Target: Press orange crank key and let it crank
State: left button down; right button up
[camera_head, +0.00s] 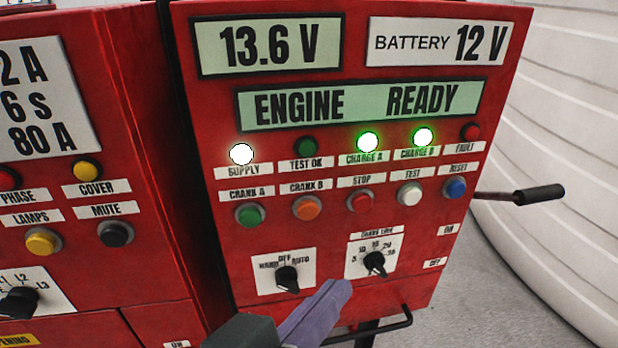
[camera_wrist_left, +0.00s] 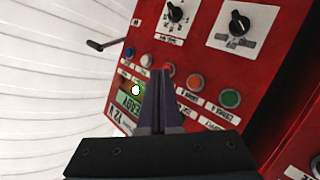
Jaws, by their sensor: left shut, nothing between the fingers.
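The orange CRANK B key (camera_head: 306,208) sits on the red engine panel (camera_head: 420,288), between the green CRANK A key (camera_head: 249,215) and the red STOP key (camera_head: 361,202). My left gripper (camera_head: 340,290) is shut and empty. In the head view it is low in front of the panel, its tips below and right of the orange key. In the left wrist view, where the panel appears turned over, the gripper tips (camera_wrist_left: 159,74) overlap the area near the red STOP key; the orange key (camera_wrist_left: 195,82) shows to their right, apart from them. My right gripper is not in view.
The display (camera_head: 357,105) reads ENGINE READY. The SUPPLY lamp (camera_head: 241,154) glows white; two charge lamps (camera_head: 368,142) glow green. Rotary switches (camera_head: 287,279) project below the keys. A black-gripped lever (camera_head: 538,195) sticks out at right, and a handle bar (camera_head: 390,328) projects below.

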aim_at(308, 210)
pick_arm(q)
jog(key=w+a+b, duration=0.1)
jog(key=w+b, duration=0.2)
jog(key=w, duration=0.5)
jog(key=shift+w+a, duration=0.3)
jog(key=shift+a, duration=0.1)
dwell(2.0)
jog(key=shift+w+a, duration=0.1)
jog(key=shift+w, duration=0.35)
jog(key=shift+w+b, duration=0.4)
dwell(0.4)
jog(key=shift+s, duration=0.15)
dwell(0.3)
jog(key=shift+s+p, duration=0.55)
jog(key=shift+s, duration=0.15)
